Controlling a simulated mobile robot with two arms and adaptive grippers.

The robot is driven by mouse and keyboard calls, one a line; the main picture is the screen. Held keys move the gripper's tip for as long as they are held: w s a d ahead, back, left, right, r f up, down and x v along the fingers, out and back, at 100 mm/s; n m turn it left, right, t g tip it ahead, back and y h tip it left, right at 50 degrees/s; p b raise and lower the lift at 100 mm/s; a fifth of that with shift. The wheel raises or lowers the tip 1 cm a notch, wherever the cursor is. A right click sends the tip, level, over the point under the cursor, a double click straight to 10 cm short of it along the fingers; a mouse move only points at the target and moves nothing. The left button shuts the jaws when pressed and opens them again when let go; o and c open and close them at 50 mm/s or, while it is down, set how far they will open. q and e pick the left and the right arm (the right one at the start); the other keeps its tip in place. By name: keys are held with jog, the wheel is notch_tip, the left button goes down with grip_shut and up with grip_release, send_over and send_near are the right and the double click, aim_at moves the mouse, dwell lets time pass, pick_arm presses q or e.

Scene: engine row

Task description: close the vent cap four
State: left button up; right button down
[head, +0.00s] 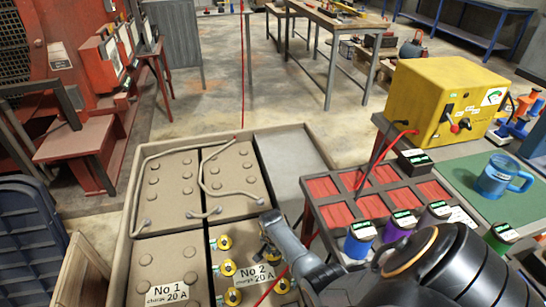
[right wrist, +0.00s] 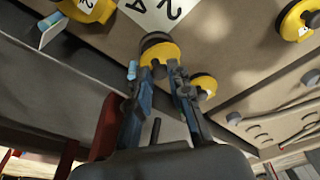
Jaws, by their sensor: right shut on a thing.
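Yellow vent caps sit on the battery marked No 2 (head: 254,272), with several in its left row, such as this vent cap (head: 224,242), and others in its right row, such as this lower vent cap (head: 282,286). My right gripper (head: 267,240) is low over the top of the right row. In the right wrist view my right gripper (right wrist: 168,74) is shut on a yellow vent cap with a dark top (right wrist: 162,50). Its number is hidden. Another yellow cap (right wrist: 205,85) shows just behind the fingers. My left gripper is not in view.
A battery marked No 1 (head: 160,270) stands to the left in the same tray (head: 128,215). Cables lie over the rear batteries. To the right, a red-celled rack (head: 335,212), small coloured jars, a yellow box (head: 440,95) and a blue mug (head: 497,177) stand close to my right arm.

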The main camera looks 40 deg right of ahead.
aim_at(275, 259)
jog(key=shift+s+a+f+t+h+p, duration=0.3)
jog(key=shift+s+t+p, duration=0.15)
jog(key=shift+t, duration=0.25)
jog(key=shift+s+a+f+t, duration=0.1)
jog(key=shift+s+f+t, duration=0.1)
jog(key=shift+s+t, duration=0.1)
jog(key=shift+s+a+f+t+h+b, duration=0.15)
jog(key=shift+f+t+h+b, duration=0.2)
jog(key=shift+t+h, duration=0.2)
pick_arm(q)
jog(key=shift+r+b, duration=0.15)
jog(key=shift+b, duration=0.25)
pick_arm(e)
jog(key=shift+s+a+f+t+h, duration=0.1)
jog(key=shift+s+f+t+h, duration=0.2)
jog(key=shift+t, duration=0.35)
jog(key=shift+w, duration=0.1)
jog(key=c, duration=1.2)
grip_release()
jog(key=shift+r, duration=0.15)
jog(key=v, duration=1.1)
jog(key=shift+s+a+r, duration=0.25)
